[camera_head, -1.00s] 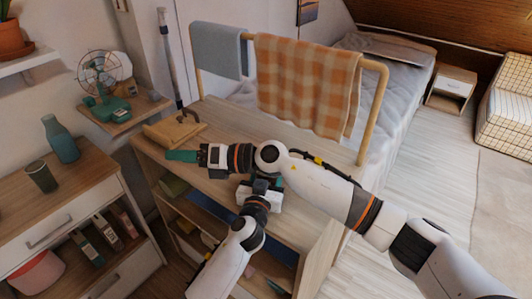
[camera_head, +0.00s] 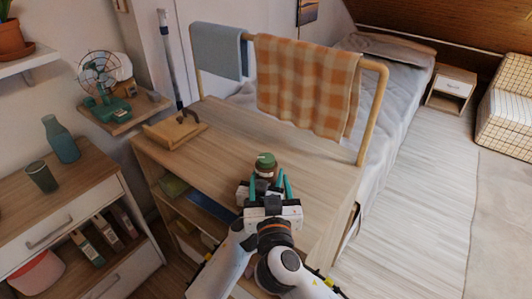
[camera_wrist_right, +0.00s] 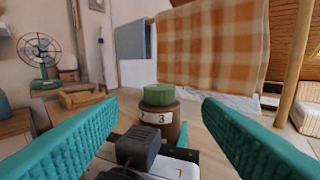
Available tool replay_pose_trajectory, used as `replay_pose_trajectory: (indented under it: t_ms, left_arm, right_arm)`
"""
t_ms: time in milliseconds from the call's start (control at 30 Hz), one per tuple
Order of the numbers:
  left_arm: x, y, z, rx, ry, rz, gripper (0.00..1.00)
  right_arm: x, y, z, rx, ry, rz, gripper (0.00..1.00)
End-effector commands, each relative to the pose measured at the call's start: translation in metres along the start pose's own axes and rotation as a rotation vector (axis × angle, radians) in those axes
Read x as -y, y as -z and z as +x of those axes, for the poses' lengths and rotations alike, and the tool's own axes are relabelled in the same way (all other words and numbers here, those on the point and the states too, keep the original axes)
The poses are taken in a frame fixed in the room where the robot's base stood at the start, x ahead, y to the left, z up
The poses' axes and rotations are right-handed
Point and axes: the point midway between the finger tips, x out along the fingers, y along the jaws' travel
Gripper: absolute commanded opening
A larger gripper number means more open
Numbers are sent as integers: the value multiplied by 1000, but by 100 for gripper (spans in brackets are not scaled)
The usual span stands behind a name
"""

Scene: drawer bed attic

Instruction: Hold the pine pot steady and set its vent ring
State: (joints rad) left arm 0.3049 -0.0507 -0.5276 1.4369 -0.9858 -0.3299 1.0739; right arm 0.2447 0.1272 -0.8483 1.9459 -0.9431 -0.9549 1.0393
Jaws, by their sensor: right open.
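The pine pot (camera_head: 265,170) is a small brown jar with a green top, standing upright on the wooden top. In the right wrist view the pot (camera_wrist_right: 160,131) shows a pale ring (camera_wrist_right: 158,117) with a dark "3" under the green cap (camera_wrist_right: 159,95). My right gripper (camera_head: 269,184) is open, its teal fingers on either side of the view to the pot and apart from it.
A wooden box with a dark handle (camera_head: 176,130) sits at the top's left end. An orange checked cloth (camera_head: 305,85) and a blue towel (camera_head: 218,50) hang on a rail behind. The top is clear right of the pot. A fan (camera_head: 100,85) stands on a side shelf.

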Motion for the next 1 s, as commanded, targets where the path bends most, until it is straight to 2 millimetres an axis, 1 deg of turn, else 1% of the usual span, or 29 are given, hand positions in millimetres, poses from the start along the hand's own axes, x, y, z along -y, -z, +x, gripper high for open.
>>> replay_pose_trajectory:
  t_ms: [167, 300, 500, 600, 700, 1000]
  left_arm:
    - [0, 0, 0, 0, 0, 0, 26]
    - [0, 0, 0, 0, 0, 0, 26]
    - [0, 0, 0, 0, 0, 0, 26]
    - [0, 0, 0, 0, 0, 0, 26]
    - [0, 0, 0, 0, 0, 0, 26]
    - [0, 0, 0, 0, 0, 0, 26]
  right_arm:
    - [0, -2, 32, 6, 1, -6, 59]
    - [0, -3, 61, 6, -1, -8, 59]
    - [0, -2, 94, 5, -1, -7, 59]
    - [-1, -2, 105, 4, -2, -7, 59]
    - [-1, -2, 110, 4, -2, -6, 59]
    - [-1, -1, 113, 3, -2, -5, 59]
